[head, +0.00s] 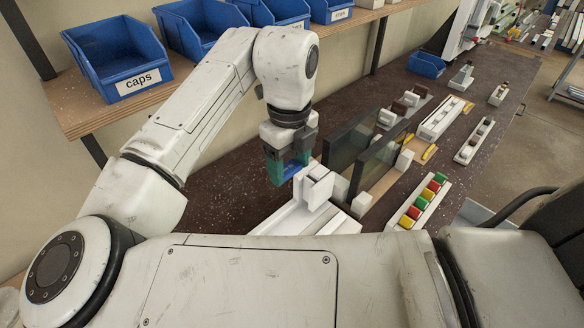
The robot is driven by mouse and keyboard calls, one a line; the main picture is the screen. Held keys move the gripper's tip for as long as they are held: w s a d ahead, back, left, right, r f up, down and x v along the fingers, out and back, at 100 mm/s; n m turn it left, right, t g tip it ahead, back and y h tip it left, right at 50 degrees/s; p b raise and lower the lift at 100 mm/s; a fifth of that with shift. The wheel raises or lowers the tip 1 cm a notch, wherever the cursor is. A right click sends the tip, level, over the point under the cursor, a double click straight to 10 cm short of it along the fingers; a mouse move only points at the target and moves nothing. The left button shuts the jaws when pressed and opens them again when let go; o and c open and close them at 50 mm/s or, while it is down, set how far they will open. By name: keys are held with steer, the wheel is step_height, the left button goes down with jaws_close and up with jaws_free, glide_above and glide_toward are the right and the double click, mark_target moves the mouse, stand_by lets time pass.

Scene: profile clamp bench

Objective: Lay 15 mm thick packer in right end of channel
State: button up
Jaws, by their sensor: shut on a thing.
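My gripper (286,170) points down at the middle of the head view, with teal fingers shut on a small blue piece, which looks like a packer (293,171). Its thickness cannot be read from here. The piece is held just left of and behind a white block-like clamp (316,186). A white channel-like profile (284,219) lies at the clamp's foot, in front of my gripper. Its near part is hidden by my own body, and which end is its right end is unclear.
A white rack (418,203) holds several red, yellow and green blocks at the right. Dark upright panels (362,150) stand right of the clamp. Blue bins, one labelled caps (138,84), sit on a wooden shelf (75,118) at left. Bare dark bench (222,190) shows left of my gripper.

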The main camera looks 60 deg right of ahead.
steer(key=b, duration=0.5)
glide_toward(291, 225)
steer(key=shift+f+b, duration=3.35)
steer(key=shift+b, duration=0.25)
stand_by(2.3)
steer(key=o, duration=1.1)
steer(key=shift+a, duration=0.1)
steer(key=shift+r, duration=0.15)
